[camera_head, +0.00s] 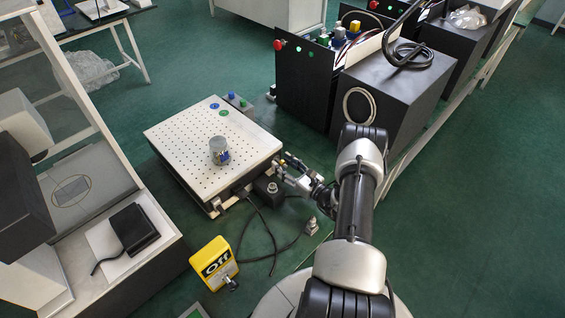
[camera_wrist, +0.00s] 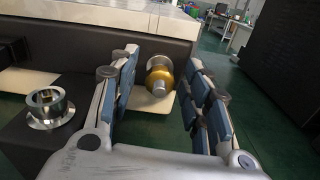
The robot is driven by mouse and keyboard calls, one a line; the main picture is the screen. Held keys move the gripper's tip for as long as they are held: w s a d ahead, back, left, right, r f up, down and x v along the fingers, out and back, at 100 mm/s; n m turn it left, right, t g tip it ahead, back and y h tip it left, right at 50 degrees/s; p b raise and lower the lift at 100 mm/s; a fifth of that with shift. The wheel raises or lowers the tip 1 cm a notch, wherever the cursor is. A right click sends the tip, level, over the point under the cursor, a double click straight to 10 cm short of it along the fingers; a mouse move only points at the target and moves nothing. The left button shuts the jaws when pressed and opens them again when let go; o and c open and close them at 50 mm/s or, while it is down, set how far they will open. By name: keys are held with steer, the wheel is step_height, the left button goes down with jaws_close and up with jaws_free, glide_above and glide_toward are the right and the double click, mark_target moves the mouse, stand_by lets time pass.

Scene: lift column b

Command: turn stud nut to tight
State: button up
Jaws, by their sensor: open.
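The stud nut (camera_wrist: 163,75) is a round brass piece on a silver stud (camera_wrist: 159,89), in the middle of the wrist view beside a dark block. My gripper (camera_wrist: 162,65) is open, with one blue-padded finger to the left of the nut and one to its right. Gaps show between the nut and both fingers, so it is not clamped. How far the fingertips reach along the nut I cannot tell. In the head view my gripper (camera_head: 284,168) is at the right side of the white perforated table, and the nut is too small to make out there.
A silver flanged ring (camera_wrist: 50,107) sits on a black block left of my gripper. The white perforated table (camera_head: 180,135) carries a grey cylinder (camera_head: 219,146). Black cabinets (camera_head: 395,85) stand behind. A yellow "Off" box (camera_head: 214,262) and loose cables lie in front. Green floor is clear at right.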

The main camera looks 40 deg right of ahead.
steer(key=shift+s, duration=0.15)
jaws_close()
stand_by(0.4)
steer(key=shift+m, duration=0.3)
steer(key=m+b, duration=0.2)
steer(key=shift+d+m, duration=0.1)
steer(key=shift+m, duration=0.3)
steer(key=m+b, duration=0.1)
steer(key=m, duration=0.2)
steer(key=shift+m, duration=0.3)
steer(key=m+b, duration=0.1)
steer(key=m, duration=0.5)
steer(key=shift+d+m+b, duration=0.1)
steer(key=shift+m+b, duration=0.2)
steer(key=shift+b, duration=0.1)
